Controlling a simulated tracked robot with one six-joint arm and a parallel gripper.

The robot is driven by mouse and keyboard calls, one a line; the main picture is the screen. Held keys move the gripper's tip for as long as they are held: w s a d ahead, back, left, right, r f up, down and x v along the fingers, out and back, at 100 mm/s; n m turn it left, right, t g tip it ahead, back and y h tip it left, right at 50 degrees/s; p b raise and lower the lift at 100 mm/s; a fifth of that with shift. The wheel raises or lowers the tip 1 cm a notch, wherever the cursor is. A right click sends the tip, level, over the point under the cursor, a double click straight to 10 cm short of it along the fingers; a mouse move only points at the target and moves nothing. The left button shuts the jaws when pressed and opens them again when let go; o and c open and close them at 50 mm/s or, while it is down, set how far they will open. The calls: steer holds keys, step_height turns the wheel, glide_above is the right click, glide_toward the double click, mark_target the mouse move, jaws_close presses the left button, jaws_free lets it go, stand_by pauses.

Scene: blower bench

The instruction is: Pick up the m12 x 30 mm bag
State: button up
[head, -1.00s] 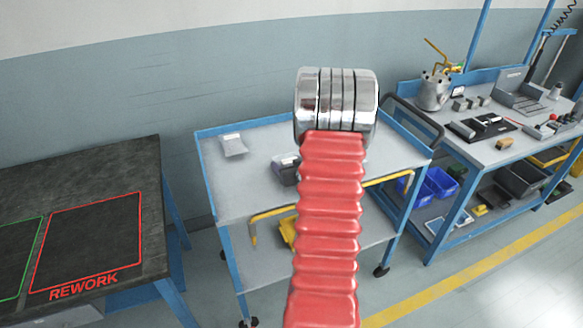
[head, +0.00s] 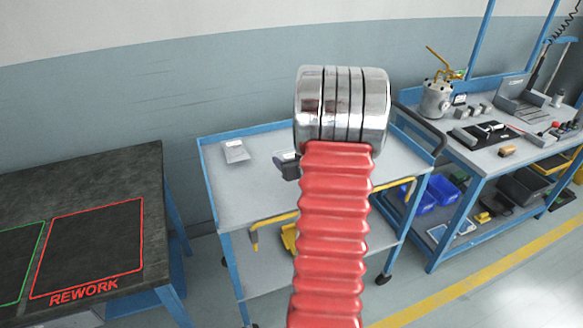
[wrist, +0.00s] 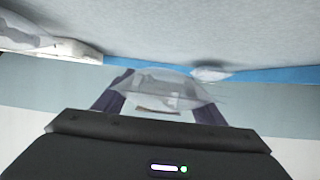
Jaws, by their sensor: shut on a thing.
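My gripper (wrist: 157,100) shows in the wrist view as two dark fingers with a clear plastic bag (wrist: 155,88) between them. The gripper is shut on this bag; something brownish shows through its film. I cannot read a label on it, so I cannot tell its size marking. In the head view my red arm hides most of the gripper; a dark part of it shows left of the wrist, over the cart. Another bag (head: 235,152) with a pale label lies on the cart top near its back left corner.
The blue-framed cart (head: 245,190) has a grey top, mostly bare at left. A dark table (head: 95,215) with a REWORK outline stands at left. A workbench (head: 480,150) with a metal pot (head: 437,98), tools and blue bins (head: 440,188) below stands at right.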

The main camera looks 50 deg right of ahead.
mark_target(290, 152)
step_height(290, 152, up, 5)
stand_by(0.3)
